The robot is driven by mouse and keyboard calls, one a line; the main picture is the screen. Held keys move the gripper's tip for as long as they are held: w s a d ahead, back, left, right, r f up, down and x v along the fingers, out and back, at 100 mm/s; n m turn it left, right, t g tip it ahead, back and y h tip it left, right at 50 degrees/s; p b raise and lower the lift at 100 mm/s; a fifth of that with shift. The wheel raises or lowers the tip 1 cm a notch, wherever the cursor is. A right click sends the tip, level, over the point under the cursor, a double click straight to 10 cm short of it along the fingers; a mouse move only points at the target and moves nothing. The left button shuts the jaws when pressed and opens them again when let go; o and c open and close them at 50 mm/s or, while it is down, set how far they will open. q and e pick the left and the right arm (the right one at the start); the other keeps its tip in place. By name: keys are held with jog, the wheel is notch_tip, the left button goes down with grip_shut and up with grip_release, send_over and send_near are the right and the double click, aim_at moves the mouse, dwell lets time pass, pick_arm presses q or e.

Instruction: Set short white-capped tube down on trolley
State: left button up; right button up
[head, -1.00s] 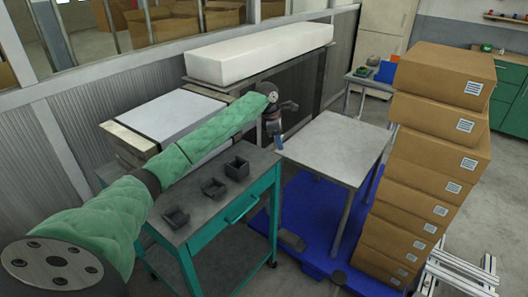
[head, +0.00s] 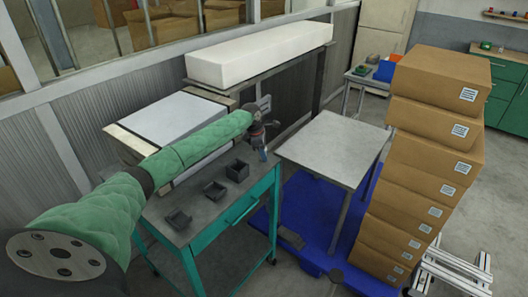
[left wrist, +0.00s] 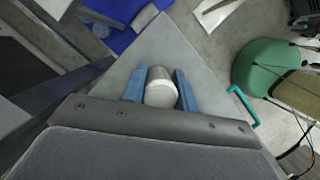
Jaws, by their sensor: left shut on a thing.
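My left gripper (head: 263,155) is over the far right corner of the trolley (head: 215,222), which has a grey top and a teal frame. In the left wrist view, the blue fingers of this gripper (left wrist: 160,90) are shut on the short white-capped tube (left wrist: 160,95), with the cap towards the camera. The trolley's grey top (left wrist: 205,75) lies beyond the fingers. I cannot tell whether the tube touches it. In the head view the tube cannot be made out. My right gripper is not in view.
Several small black bins (head: 214,190) stand on the trolley, left of the gripper. A grey table (head: 330,150) stands to the right on a blue base (head: 305,225). A tall stack of cardboard boxes (head: 425,150) is further right. A long white block (head: 260,55) lies behind.

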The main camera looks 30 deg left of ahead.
pick_arm(q)
jog(key=shift+f, duration=0.15)
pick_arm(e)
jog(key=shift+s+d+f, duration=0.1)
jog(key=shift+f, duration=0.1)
pick_arm(q)
jog(key=o, duration=1)
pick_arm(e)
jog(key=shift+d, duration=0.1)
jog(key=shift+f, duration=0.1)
pick_arm(q)
jog(key=shift+r, duration=0.25)
jog(key=shift+b+v, duration=1.7)
jog(key=shift+v, duration=4.1)
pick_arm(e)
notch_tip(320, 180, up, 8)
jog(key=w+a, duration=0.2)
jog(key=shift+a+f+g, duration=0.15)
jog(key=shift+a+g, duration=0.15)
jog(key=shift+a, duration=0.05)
pick_arm(q)
jog(key=shift+r, duration=0.1)
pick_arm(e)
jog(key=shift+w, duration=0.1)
